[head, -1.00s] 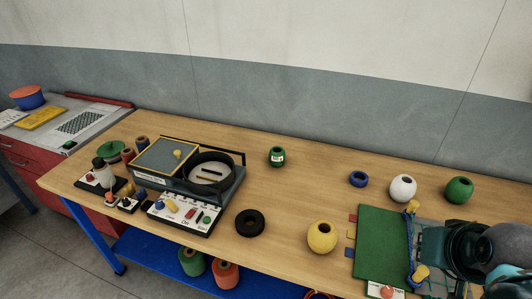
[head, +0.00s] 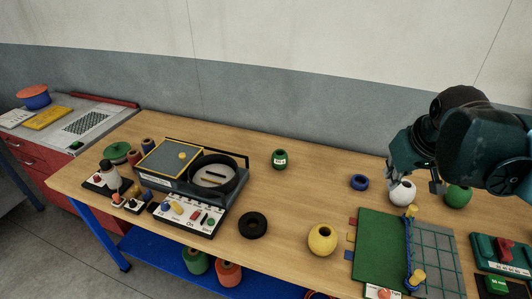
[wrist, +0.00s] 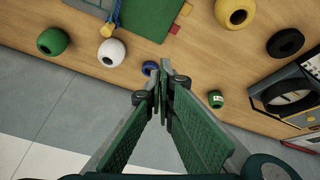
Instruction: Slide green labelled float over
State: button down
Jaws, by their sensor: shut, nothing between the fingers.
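The green labelled float (head: 279,159) stands on the wooden table toward the back, near its middle, with a white label on its side. It also shows in the wrist view (wrist: 215,99), right of my fingers. A second green float (head: 458,195), with no label visible, sits at the back right, partly behind my arm. My gripper (head: 436,187) is in the air over the right part of the table, close to the white float (head: 402,192) in the picture. In the wrist view its fingertips (wrist: 164,80) are together and empty.
A blue ring (head: 359,182) lies between the labelled float and the white float. A yellow float (head: 322,239) and a black ring (head: 253,225) lie nearer the front. A green mat (head: 378,245) lies at the right. The table around the labelled float is clear.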

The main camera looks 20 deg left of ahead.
jog(key=w+a+n+g+p, duration=0.3)
jog(key=w+a+n+p, duration=0.3)
jog(key=w+a, duration=1.55)
jog(key=w+a+f+n+p, duration=0.1)
jog(key=w+a+f+n, duration=0.1)
jog(key=a+f, duration=0.3)
jog(key=w+a+f+n+g+p, duration=0.1)
jog(key=a+f, duration=0.4)
jog(key=a, duration=0.8)
jog(key=w+a+f+n+g+p, duration=0.1)
jog(key=w+a+f+n+p, duration=0.1)
jog(key=a+f, duration=0.4)
jog(key=w+a+n, duration=0.1)
jog(key=a+n, duration=0.1)
jog(key=a, duration=0.2)
jog(key=shift+w+h, duration=0.3)
jog(key=shift+h, duration=0.1)
jog(key=shift+f, duration=0.15)
